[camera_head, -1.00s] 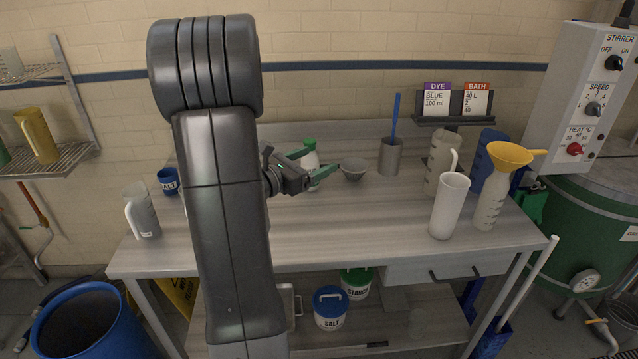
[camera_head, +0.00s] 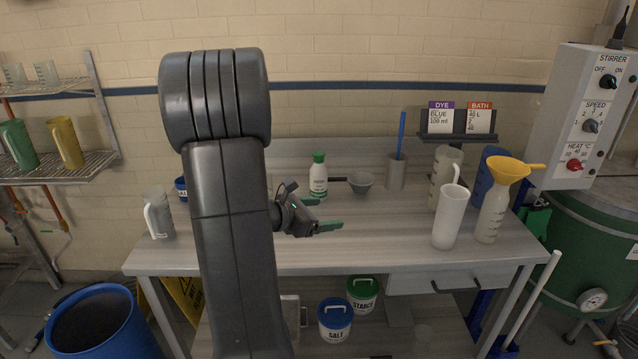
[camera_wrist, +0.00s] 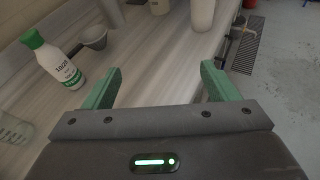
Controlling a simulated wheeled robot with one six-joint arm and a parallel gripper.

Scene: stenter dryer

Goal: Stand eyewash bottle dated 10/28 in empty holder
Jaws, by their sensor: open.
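A white bottle with a green cap (camera_head: 318,178) stands upright on the bench, behind my gripper (camera_head: 322,214). It also shows at the left of the wrist view (camera_wrist: 58,62), with dark and green print on its label that I cannot read for certain. My gripper is open and empty, its two green fingers pointing right above the bench. In the wrist view, bare bench top lies between the fingers (camera_wrist: 158,76), and the bottle stands apart, left of them. I cannot make out an empty eyewash holder in either view.
A grey bowl with a handle (camera_head: 361,184) is right of the bottle. A white cylinder (camera_head: 449,218), a funnelled bottle (camera_head: 492,212) and jugs crowd the bench's right end. A clear jug (camera_head: 158,215) stands at the left. The bench's front middle is clear.

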